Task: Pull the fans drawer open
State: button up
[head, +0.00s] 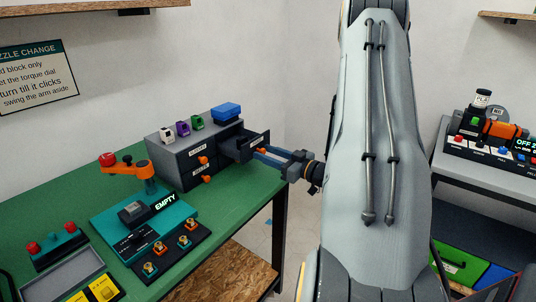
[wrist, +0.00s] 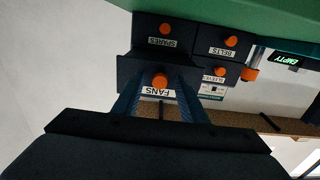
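The dark grey drawer cabinet (head: 178,150) stands on the green workbench. Its upper right drawer, the fans drawer (head: 240,146), sticks well out of the cabinet, with its inside showing from above. In the wrist view, which is upside down, the drawer's FANS label (wrist: 159,92) and orange knob (wrist: 160,80) show in front of the other drawers. My gripper (head: 258,153) is at this drawer's front. Its two blue fingers lie on either side of the knob, seemingly with a gap between them and it. Contact at the fingertips is hard to see.
The SPARES drawer (wrist: 165,42), BELTS drawer (wrist: 230,42) and one partly hidden drawer are shut. Small coloured blocks and a blue box (head: 226,111) sit on the cabinet. A teal station (head: 140,215) with an orange arm stands left. Free floor lies right of the bench.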

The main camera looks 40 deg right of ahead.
jog(key=b+v, duration=0.1)
jog(key=v, duration=0.6)
jog(key=shift+s+b, duration=0.35)
jog(key=shift+b, duration=0.05)
jog(key=shift+w+d, duration=0.1)
dwell(0.3)
